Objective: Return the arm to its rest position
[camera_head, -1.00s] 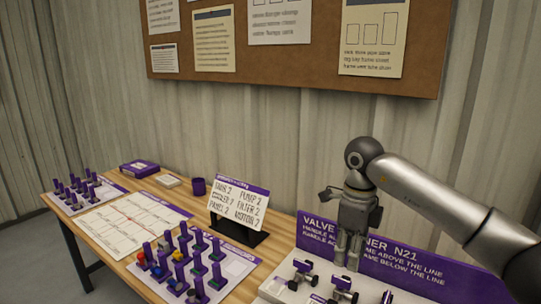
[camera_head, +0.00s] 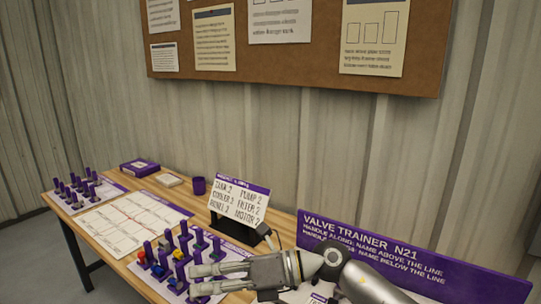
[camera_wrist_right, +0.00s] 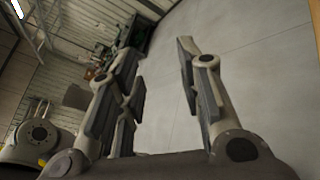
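My right gripper (camera_head: 207,278) comes in from the right in the head view and points left, above the board of purple pegs. In the right wrist view its two fingers (camera_wrist_right: 158,85) stand wide apart with nothing between them, and the floor shows beyond. My right arm (camera_head: 365,284) crosses in front of the valve trainer panel (camera_head: 410,254) and hides most of the valves below it. My left gripper does not show in either view.
The wooden table (camera_head: 172,182) holds a peg board (camera_head: 228,258), a white grid sheet (camera_head: 122,222), a purple cup (camera_head: 199,186), a purple box (camera_head: 138,167) and a label stand (camera_head: 240,200). A corkboard (camera_head: 290,60) hangs on the wall. Open floor (camera_wrist_right: 225,50) shows in the wrist view.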

